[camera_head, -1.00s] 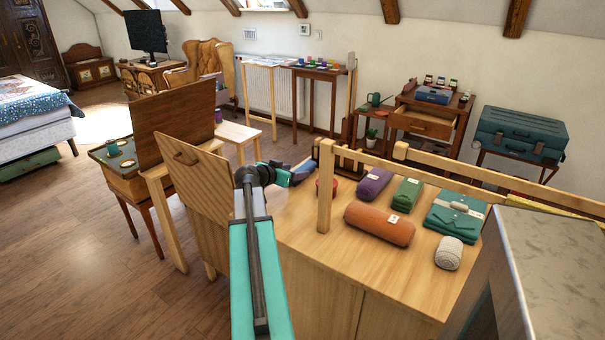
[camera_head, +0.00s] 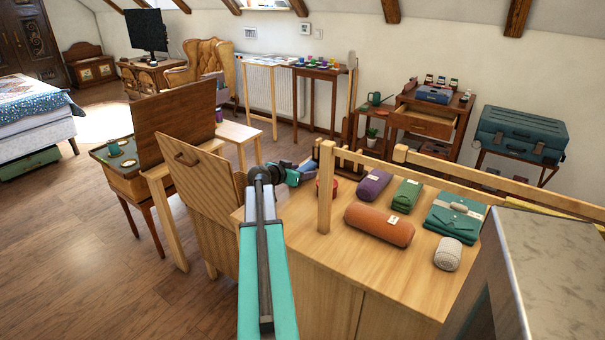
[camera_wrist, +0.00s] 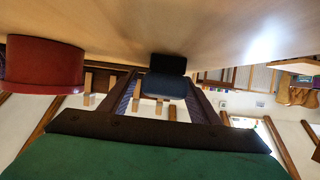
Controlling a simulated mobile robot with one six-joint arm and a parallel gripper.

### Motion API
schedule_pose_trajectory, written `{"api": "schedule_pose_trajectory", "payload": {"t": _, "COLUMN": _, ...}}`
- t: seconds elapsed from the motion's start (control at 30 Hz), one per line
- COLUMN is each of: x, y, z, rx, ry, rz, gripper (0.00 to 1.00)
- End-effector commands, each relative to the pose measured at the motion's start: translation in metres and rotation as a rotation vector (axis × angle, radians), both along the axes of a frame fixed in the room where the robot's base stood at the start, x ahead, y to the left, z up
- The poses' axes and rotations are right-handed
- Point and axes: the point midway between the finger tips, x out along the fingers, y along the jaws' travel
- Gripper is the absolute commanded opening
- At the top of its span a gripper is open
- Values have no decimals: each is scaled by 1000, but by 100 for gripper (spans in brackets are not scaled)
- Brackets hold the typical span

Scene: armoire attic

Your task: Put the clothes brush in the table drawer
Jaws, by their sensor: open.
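In the wrist view, a small block with a black part and a blue-grey part (camera_wrist: 166,88) sits against the pale wooden surface; it looks like the clothes brush. My gripper (camera_wrist: 165,76) is open, its dark fingers on either side of the block with gaps visible. In the head view my gripper (camera_head: 308,171) is low at the far left edge of the wooden counter (camera_head: 300,238), by the rack post; I cannot make out the brush there. A drawer (camera_head: 424,123) stands open in the brown table (camera_head: 463,113) at the back right.
A round red tin (camera_head: 327,188) is close beside my gripper; it also shows in the wrist view (camera_wrist: 42,66). A wooden rail with posts (camera_head: 325,205) crosses the counter. Several rolled bundles, including an orange one (camera_head: 379,225), lie to the right. Open floor (camera_head: 90,270) lies left.

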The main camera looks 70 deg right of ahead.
Motion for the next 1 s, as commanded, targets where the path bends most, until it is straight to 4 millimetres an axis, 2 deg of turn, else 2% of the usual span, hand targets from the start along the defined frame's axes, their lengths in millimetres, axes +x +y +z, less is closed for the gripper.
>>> {"api": "schedule_pose_trajectory", "payload": {"t": 0.57, "x": 0, "y": -1, "z": 0, "rx": 0, "ry": 0, "rz": 1, "gripper": 56}}
{"api": "schedule_pose_trajectory", "payload": {"t": 0.87, "x": 0, "y": -1, "z": 0, "rx": -1, "ry": 0, "rz": 1, "gripper": 6}}
{"api": "schedule_pose_trajectory", "payload": {"t": 1.0, "x": 0, "y": -1, "z": 0, "rx": -1, "ry": 0, "rz": 1, "gripper": 6}}
